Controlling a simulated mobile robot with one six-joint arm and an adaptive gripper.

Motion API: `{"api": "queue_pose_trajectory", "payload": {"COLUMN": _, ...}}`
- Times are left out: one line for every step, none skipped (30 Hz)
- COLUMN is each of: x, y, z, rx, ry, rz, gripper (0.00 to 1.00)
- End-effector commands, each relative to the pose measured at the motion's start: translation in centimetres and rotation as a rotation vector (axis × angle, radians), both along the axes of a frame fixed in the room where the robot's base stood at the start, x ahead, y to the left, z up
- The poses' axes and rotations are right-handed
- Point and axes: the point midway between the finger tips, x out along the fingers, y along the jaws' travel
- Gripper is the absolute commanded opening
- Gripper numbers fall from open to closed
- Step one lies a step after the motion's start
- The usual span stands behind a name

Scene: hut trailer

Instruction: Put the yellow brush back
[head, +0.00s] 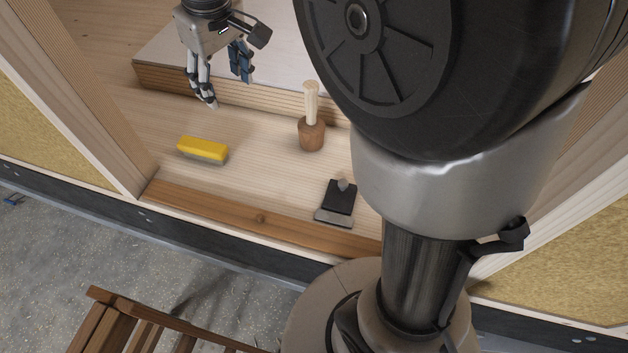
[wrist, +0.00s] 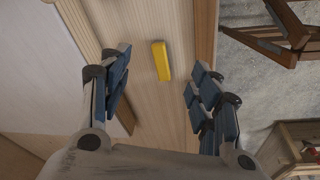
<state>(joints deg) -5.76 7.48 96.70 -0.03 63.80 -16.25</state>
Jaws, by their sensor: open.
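The yellow brush (head: 203,149) lies on the light wooden floor of the hut, toward the left, behind the brown threshold strip. Its yellow back faces up and grey bristles show along its lower edge. In the wrist view the brush (wrist: 161,61) lies beyond the fingertips, between the two fingers in the picture. My gripper (head: 226,86) is open and empty, above and behind the brush in the head view. Its blue-padded fingers are spread wide in the wrist view (wrist: 158,75). The brush is apart from the fingers.
A wooden mallet (head: 312,133) stands handle-up right of the brush. A dark scraper-like tool (head: 338,204) lies nearer the threshold (head: 260,218). A raised pale platform (head: 180,75) is behind. Slatted wooden furniture (head: 120,322) stands on the grey ground outside. My arm hides the right side.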

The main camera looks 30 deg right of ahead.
Motion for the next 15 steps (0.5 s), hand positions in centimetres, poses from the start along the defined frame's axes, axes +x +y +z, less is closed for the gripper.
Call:
{"api": "queue_pose_trajectory", "payload": {"x": -2.3, "y": -0.7, "z": 0.9, "rx": 0.007, "ry": -0.019, "rz": -0.031, "gripper": 0.57}}
{"api": "queue_pose_trajectory", "payload": {"x": -3.4, "y": -1.0, "z": 1.2, "rx": 0.010, "ry": -0.029, "rz": -0.048, "gripper": 0.57}}
{"api": "queue_pose_trajectory", "payload": {"x": -5.0, "y": -1.4, "z": 1.4, "rx": 0.016, "ry": -0.040, "rz": -0.071, "gripper": 0.57}}
{"api": "queue_pose_trajectory", "payload": {"x": -6.3, "y": -1.7, "z": 1.6, "rx": 0.019, "ry": -0.050, "rz": -0.088, "gripper": 0.57}}
{"api": "queue_pose_trajectory", "payload": {"x": -7.5, "y": -1.9, "z": 1.7, "rx": 0.023, "ry": -0.058, "rz": -0.107, "gripper": 0.57}}
{"api": "queue_pose_trajectory", "payload": {"x": -9.1, "y": -2.3, "z": 1.8, "rx": 0.029, "ry": -0.071, "rz": -0.129, "gripper": 0.57}}
{"api": "queue_pose_trajectory", "payload": {"x": -10.3, "y": -2.5, "z": 1.7, "rx": 0.033, "ry": -0.078, "rz": -0.148, "gripper": 0.57}}
{"api": "queue_pose_trajectory", "payload": {"x": -11.5, "y": -2.8, "z": 1.6, "rx": 0.037, "ry": -0.087, "rz": -0.164, "gripper": 0.57}}
{"api": "queue_pose_trajectory", "payload": {"x": -13.1, "y": -3.1, "z": 1.4, "rx": 0.043, "ry": -0.100, "rz": -0.188, "gripper": 0.57}}
{"api": "queue_pose_trajectory", "payload": {"x": -14.3, "y": -3.3, "z": 1.1, "rx": 0.048, "ry": -0.108, "rz": -0.204, "gripper": 0.57}}
{"api": "queue_pose_trajectory", "payload": {"x": -15.5, "y": -3.5, "z": 0.9, "rx": 0.052, "ry": -0.117, "rz": -0.222, "gripper": 0.57}}
{"api": "queue_pose_trajectory", "payload": {"x": -16.9, "y": -3.7, "z": 0.4, "rx": 0.058, "ry": -0.129, "rz": -0.244, "gripper": 0.57}}
{"api": "queue_pose_trajectory", "payload": {"x": -18.0, "y": -3.9, "z": 0.0, "rx": 0.063, "ry": -0.138, "rz": -0.261, "gripper": 0.57}}
{"api": "queue_pose_trajectory", "payload": {"x": -19.0, "y": -4.0, "z": -0.4, "rx": 0.067, "ry": -0.146, "rz": -0.276, "gripper": 0.57}}
{"api": "queue_pose_trajectory", "payload": {"x": -20.2, "y": -4.2, "z": -1.0, "rx": 0.072, "ry": -0.155, "rz": -0.294, "gripper": 0.57}}
